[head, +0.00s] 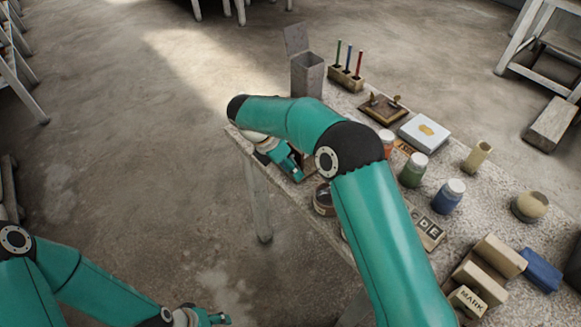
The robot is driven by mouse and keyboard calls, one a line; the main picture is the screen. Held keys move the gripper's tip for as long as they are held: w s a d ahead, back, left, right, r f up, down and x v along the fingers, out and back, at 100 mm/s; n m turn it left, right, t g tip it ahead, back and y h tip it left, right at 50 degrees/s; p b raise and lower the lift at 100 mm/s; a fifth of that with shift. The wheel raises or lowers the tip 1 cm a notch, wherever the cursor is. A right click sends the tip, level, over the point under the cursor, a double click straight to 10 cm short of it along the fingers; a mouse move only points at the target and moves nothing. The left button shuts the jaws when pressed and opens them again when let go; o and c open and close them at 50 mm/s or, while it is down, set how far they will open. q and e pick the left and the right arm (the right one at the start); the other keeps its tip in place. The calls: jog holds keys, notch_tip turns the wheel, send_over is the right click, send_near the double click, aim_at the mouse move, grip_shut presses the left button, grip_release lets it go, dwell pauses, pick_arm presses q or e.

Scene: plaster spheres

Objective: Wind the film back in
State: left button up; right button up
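No film can be made out in the head view. A round brown container (323,199) stands near the table's left edge, partly behind my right arm; I cannot tell whether it has to do with the film. My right gripper (291,167) is low over the table's left corner, beyond and left of that container. Its fingertips are small and partly hidden by my arm, so I cannot tell whether it is open or holds something. My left gripper (215,319) is at the bottom edge, over the floor and away from the table, partly cut off; its opening is unclear.
The speckled table (480,215) holds an open grey box (308,74), a pencil block (345,79), a white box (426,133), a green jar (412,171), a blue jar (448,197), letter tiles (429,230) and wooden blocks (490,265).

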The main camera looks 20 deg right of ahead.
grip_shut()
jog(key=t+b, duration=0.1)
jog(key=b, duration=0.2)
jog(key=f+t+y+b, duration=0.1)
jog(key=t+b, duration=0.1)
jog(key=b, duration=0.1)
jog(key=shift+w+f+m+b, duration=0.1)
jog(key=shift+f+m+b, duration=0.1)
jog(key=shift+m+b, duration=0.15)
jog(key=shift+r+t+y+b, duration=0.1)
jog(key=shift+t+y+b, duration=0.2)
jog(key=shift+b, duration=0.3)
jog(key=shift+r, duration=0.15)
jog(key=shift+o, duration=1)
grip_release()
jog(key=shift+a, duration=0.1)
